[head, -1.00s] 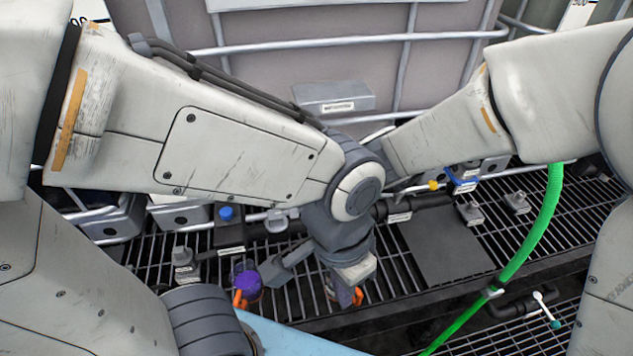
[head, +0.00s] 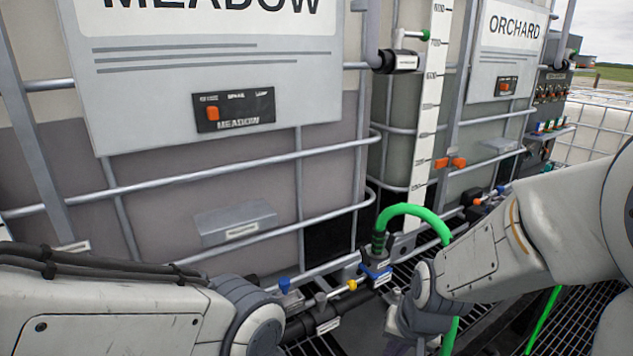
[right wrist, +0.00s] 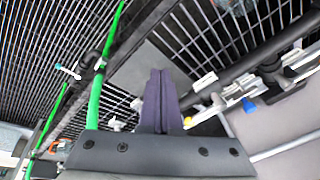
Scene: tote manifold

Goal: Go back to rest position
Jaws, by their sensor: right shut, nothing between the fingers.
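My right gripper (right wrist: 161,78) shows in the right wrist view with its two dark fingers together and nothing between them. It points over the dark floor grating. In the head view, my right arm (head: 480,262) comes in from the right and bends down near the green hose; its fingers cannot be made out there. My left arm (head: 120,310) lies along the lower left edge of the head view. Its gripper is below the frame and not seen.
The MEADOW tank (head: 130,200) and the ORCHARD tank (head: 495,60) stand ahead behind metal bars. A green hose (head: 415,210) loops up from a blue-marked fitting (head: 376,270) on the black pipe, close to my right arm. A green hose also shows in the right wrist view (right wrist: 95,100).

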